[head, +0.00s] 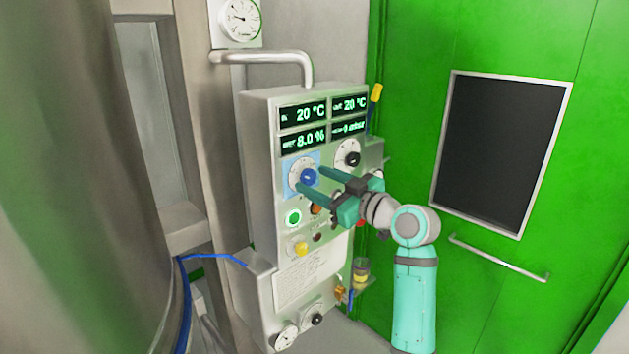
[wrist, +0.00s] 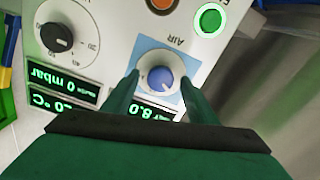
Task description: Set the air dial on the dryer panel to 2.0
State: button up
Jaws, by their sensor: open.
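The dryer panel (head: 262,215) is a pale upright box with several green displays at its top. The air dial is a blue knob (head: 308,176) on a light blue square, below the left displays. In the wrist view the blue knob (wrist: 158,77) sits under the upside-down label AIR; its setting is too small to read. My gripper (head: 310,182) is open, its two green fingers reaching toward the dial from the right. In the wrist view my gripper (wrist: 154,80) has one finger on each side of the knob, with visible gaps. Whether the fingertips reach knob depth I cannot tell.
A black knob (head: 351,159) on a white dial sits right of the air dial, near my gripper. A lit green button (head: 293,217) and a yellow knob (head: 300,249) are below. A bent pipe (head: 275,58) runs above the panel. A green wall (head: 425,80) stands behind.

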jog(key=shift+w+a, duration=0.35)
jog(key=shift+a, duration=0.05)
jog(key=c, duration=1.1)
jog(key=shift+o, duration=0.2)
